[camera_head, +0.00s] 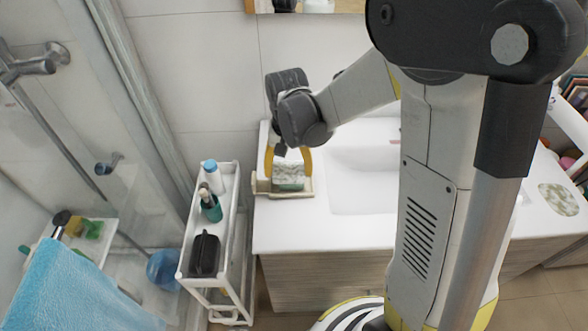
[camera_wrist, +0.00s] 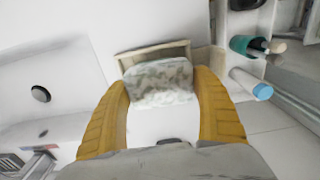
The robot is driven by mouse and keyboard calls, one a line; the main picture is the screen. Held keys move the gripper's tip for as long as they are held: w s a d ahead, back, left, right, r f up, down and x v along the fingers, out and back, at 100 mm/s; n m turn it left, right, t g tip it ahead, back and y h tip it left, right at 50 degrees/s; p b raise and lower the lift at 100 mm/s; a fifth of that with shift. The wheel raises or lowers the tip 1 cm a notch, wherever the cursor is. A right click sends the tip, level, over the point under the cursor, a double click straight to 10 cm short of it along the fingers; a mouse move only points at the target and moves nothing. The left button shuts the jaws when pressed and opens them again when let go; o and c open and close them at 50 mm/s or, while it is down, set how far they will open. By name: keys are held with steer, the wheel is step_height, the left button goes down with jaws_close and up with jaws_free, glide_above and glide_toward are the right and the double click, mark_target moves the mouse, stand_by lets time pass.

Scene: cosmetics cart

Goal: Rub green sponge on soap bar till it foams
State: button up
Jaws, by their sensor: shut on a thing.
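My gripper (camera_head: 289,158) has its yellow fingers pointing down over a cream, shallow tray (camera_head: 262,188) at the left end of the white counter. In the wrist view, my gripper (camera_wrist: 160,82) is shut on a mottled, pale green-and-white block (camera_wrist: 160,80). The block also shows in the head view (camera_head: 289,174), low between the fingers at the tray (camera_wrist: 133,58). I cannot tell whether this block is the sponge or the soap bar. No second block can be made out, and no foam is clear. The underside of the block is hidden.
A white sink basin (camera_head: 345,185) lies right of the tray. A white cart (camera_head: 229,208) stands to the left with a blue-capped bottle (camera_head: 212,176), a teal cup (camera_head: 211,208) and a black case (camera_head: 205,253). A round mottled mat (camera_head: 558,199) lies far right.

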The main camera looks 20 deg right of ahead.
steer(key=shift+w+a, duration=0.1)
steer(key=shift+a, duration=0.25)
steer(key=shift+s+d+r, duration=0.1)
steer(key=shift+s+d, duration=0.1)
steer(key=shift+d, duration=0.5)
steer(key=shift+s+d, duration=0.2)
steer(key=shift+d, duration=0.45)
step_height(320, 180, up, 7)
steer(key=p, duration=0.5)
